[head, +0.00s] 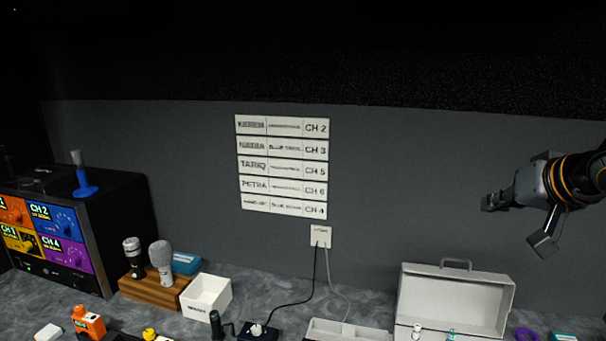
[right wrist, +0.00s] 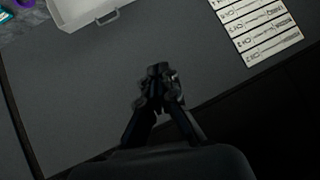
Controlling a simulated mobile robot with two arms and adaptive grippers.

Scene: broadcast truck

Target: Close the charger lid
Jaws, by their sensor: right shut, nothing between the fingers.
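A white case (head: 456,301) with a raised lid and a handle on its top edge stands at the lower right of the head view, against the back wall. I take it to be the charger; its lid is open, about upright. The lid's edge and handle (right wrist: 107,17) also show at the top of the right wrist view. My right gripper (head: 492,203) is shut and empty, in the air above and right of the lid, apart from it. Its closed fingertips (right wrist: 159,80) show in the right wrist view. The case's front is cut off by the frame. My left gripper is not in view.
A white tray (head: 347,331) lies left of the case. A wall outlet (head: 320,236) has two cables hanging down. A white box (head: 206,296), microphones on a wooden stand (head: 152,289) and a coloured rack unit (head: 75,235) are further left. A purple ring (head: 526,334) lies right.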

